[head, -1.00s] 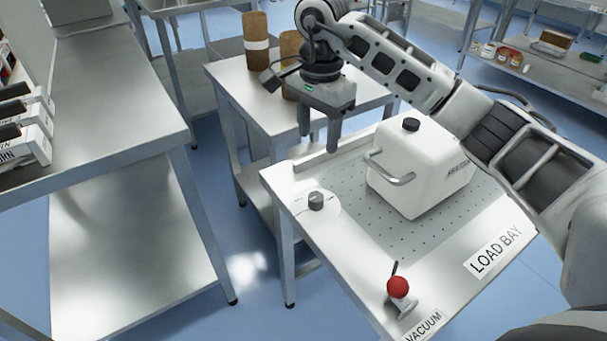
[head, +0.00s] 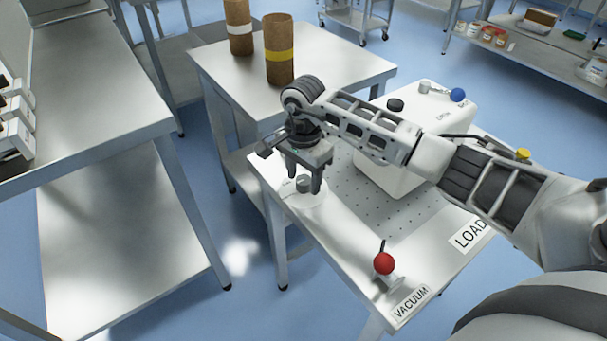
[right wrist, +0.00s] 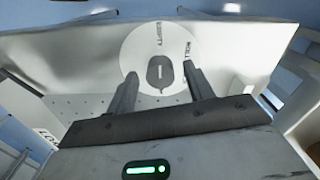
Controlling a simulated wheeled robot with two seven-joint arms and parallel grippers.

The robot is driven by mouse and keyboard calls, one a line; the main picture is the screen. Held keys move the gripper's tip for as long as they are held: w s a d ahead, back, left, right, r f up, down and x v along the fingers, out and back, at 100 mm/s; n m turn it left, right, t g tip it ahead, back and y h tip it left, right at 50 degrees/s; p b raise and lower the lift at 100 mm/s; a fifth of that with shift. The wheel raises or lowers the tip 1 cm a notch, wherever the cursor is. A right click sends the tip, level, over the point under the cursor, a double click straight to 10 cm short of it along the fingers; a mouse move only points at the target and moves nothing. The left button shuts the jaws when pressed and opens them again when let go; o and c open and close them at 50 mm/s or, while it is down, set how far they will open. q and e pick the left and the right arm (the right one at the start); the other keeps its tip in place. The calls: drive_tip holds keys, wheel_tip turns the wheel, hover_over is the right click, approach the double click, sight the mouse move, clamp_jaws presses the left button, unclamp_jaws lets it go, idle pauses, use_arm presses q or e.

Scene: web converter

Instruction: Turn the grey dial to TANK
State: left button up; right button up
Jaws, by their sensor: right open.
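The grey dial (head: 303,184) sits on a round white plate on the load bay bench, near its left corner. It also shows in the right wrist view (right wrist: 160,72), with a pale mark across its top. My right gripper (head: 304,178) is open, pointing down over the dial. In the right wrist view its fingers (right wrist: 160,78) stand on either side of the dial, apparently apart from it. My left gripper is not in view.
The bench (head: 335,235) has a red-knobbed lever (head: 384,264) beside the VACUUM label, and a white box (head: 380,178) with a black knob behind the dial. A side table (head: 222,75) with two brown cylinders stands behind. A long steel table (head: 90,130) is at left.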

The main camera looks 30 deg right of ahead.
drive_tip(key=shift+f, duration=0.15)
drive_tip(key=c, duration=1)
drive_tip(key=shift+o, duration=0.2)
